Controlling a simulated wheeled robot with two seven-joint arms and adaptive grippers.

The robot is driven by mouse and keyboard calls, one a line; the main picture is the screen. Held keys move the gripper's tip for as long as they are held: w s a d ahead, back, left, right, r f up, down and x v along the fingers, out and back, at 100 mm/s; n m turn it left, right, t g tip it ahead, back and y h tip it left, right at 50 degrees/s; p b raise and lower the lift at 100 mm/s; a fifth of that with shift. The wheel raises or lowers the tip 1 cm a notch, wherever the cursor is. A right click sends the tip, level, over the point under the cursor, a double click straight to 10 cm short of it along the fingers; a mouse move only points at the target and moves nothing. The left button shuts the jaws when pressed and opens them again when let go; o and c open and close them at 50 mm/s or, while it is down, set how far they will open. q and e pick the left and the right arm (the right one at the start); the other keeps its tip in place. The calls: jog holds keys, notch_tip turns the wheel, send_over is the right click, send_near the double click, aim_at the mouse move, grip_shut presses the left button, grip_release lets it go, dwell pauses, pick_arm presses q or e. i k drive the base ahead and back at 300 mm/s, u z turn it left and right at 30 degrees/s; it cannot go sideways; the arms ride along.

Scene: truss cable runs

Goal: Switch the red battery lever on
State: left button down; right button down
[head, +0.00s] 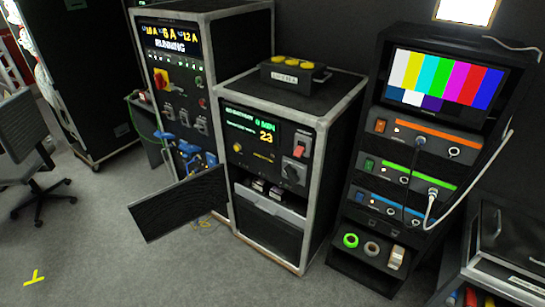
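A small red lever (299,150) sits on a light plate at the right of the front panel of the middle cabinet (323,130). It is too small to tell its position for sure. The cabinet's screen (252,130) is lit with green text that seems to read a battery line with "0 MIN" and a yellow "23". A dark knob (290,172) is below the lever, and a yellow button (237,147) is at the panel's left. Neither of my grippers is in view.
An open dark door panel (180,203) juts out left of the middle cabinet. The left cabinet (237,50) reads "RUNNING" and has a red switch on yellow (161,79). A rack with a colour-bar monitor (440,80) stands right. A chair (25,130) is far left. Grey floor in front is clear.

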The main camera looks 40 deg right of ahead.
aim_at(299, 151)
jog(key=z, duration=0.2)
jog(key=i, duration=0.85)
jog(key=z, duration=0.55)
